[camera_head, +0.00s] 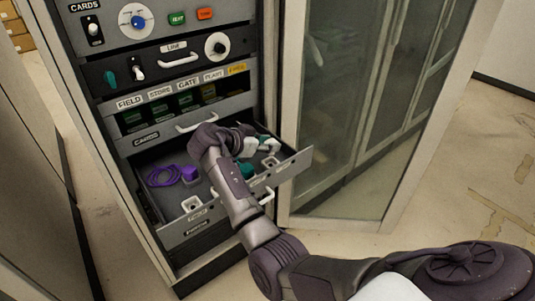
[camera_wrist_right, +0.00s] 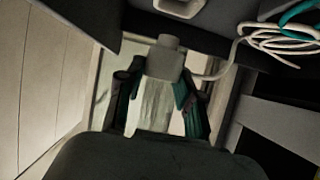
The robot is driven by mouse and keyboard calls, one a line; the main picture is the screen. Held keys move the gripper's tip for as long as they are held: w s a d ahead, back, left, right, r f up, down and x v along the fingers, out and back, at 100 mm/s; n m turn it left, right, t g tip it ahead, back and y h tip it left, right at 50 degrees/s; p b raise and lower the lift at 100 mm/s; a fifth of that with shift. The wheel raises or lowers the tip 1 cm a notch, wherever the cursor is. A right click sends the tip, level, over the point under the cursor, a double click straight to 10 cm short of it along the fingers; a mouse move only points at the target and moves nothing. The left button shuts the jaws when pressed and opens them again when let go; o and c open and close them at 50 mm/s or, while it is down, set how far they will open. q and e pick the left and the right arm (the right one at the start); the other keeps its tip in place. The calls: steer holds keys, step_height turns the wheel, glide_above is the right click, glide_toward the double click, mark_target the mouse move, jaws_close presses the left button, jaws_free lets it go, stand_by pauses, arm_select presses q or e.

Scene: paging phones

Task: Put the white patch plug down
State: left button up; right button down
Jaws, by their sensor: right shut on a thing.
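My right gripper (camera_head: 238,138) is over the far right part of the open drawer (camera_head: 293,170). In the right wrist view the gripper (camera_wrist_right: 157,98) is shut on the white patch plug (camera_wrist_right: 165,60), with a finger on each side of it. The plug also shows beside the gripper in the head view (camera_head: 249,148). A white cord (camera_wrist_right: 278,42) runs from the plug to a loose coil at the right of the wrist view. Whether the plug touches the drawer floor cannot be told. My left gripper is not in view.
A purple plug (camera_head: 189,173) with a coiled purple cord (camera_head: 162,177) lies at the drawer's left. A teal plug (camera_head: 246,170) lies near the front. A white square socket (camera_head: 191,205) is at the front left. A glass cabinet door (camera_head: 340,110) stands open at the right.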

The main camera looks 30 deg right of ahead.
step_height(320, 180, down, 4)
steer(key=shift+r, duration=0.1)
steer(key=shift+f, duration=0.4)
steer(key=c, duration=0.7)
jaws_free()
steer(key=shift+r, duration=0.1)
steer(key=shift+r+p, duration=0.3)
steer(key=shift+p, duration=0.05)
steer(key=b+v, duration=0.1)
steer(key=v, duration=1.1)
steer(key=shift+s+f+b, duration=0.1)
steer(key=shift+s+b, duration=0.05)
steer(key=shift+b, duration=0.2)
